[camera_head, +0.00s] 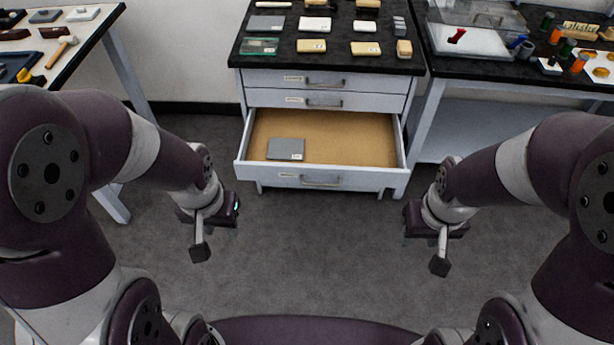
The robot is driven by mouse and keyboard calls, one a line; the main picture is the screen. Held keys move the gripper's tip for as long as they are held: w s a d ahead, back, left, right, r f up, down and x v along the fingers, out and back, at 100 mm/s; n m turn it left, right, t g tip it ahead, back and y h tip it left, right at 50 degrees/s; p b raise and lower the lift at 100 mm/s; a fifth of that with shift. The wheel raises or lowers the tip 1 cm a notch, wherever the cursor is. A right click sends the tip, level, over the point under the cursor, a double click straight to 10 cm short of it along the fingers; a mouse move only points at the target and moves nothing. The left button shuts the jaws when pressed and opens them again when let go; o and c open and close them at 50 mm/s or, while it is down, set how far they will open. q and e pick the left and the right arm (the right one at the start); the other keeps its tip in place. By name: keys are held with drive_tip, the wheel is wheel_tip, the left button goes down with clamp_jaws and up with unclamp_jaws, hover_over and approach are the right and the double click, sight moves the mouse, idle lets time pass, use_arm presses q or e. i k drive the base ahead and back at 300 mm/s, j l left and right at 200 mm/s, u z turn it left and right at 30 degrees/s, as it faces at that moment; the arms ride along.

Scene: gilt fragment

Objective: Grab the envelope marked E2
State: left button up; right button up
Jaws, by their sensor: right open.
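A flat grey envelope-like piece (286,149) with a small white label lies in the left part of the open drawer (345,140). The label is too small to read, so I cannot tell whether it says E2. Several other flat labelled pieces lie on the black cabinet top. My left gripper (202,245) hangs in front of the drawer to its left, apart from it; only one finger shows clearly. My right gripper (438,258) is open in front of the drawer to its right, touching nothing.
The black cabinet top (290,69) carries several small items, including a green-edged piece (259,46). A table with tools, including a hammer (62,50), stands left. The right table holds a clear box (470,36) and coloured pieces. The grey floor (320,240) between my arms is clear.

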sight(303, 45)
drive_tip(key=i+l, duration=0.1)
drive_tip(key=i, duration=0.65)
drive_tip(key=i+l, duration=0.15)
drive_tip(key=i, duration=0.65)
drive_tip(key=i+l, duration=0.1)
drive_tip(key=i, duration=0.7)
drive_tip(key=j+u, duration=0.05)
